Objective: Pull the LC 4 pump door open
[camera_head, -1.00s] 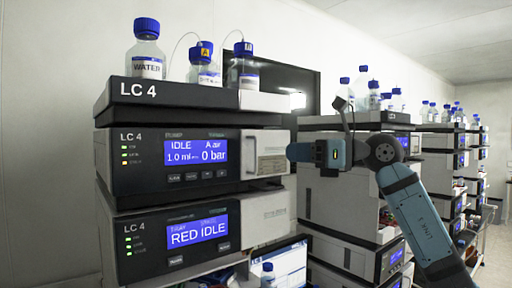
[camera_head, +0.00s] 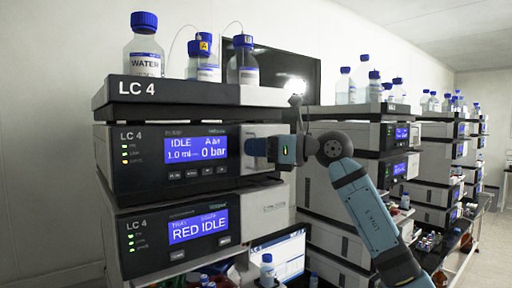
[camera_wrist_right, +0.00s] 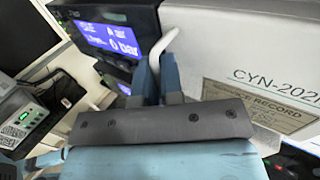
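The LC 4 pump (camera_head: 180,158) is the upper dark module in the stack, with a blue screen reading IDLE and 0 bar. Its pale door panel (camera_head: 268,131) is on the right of the front and looks closed. My right gripper (camera_head: 256,148) is at this door and hides most of it and its handle. In the right wrist view, the white bar handle (camera_wrist_right: 165,42) runs down to my two blue fingers (camera_wrist_right: 158,84), which lie close to either side of its end. Whether they press on it cannot be told. My left gripper is out of view.
A lower LC 4 module (camera_head: 180,230) reading RED IDLE sits below. Bottles, such as the WATER bottle (camera_head: 144,50), stand on top of the stack. More instrument stacks (camera_head: 350,150) stand behind my right arm.

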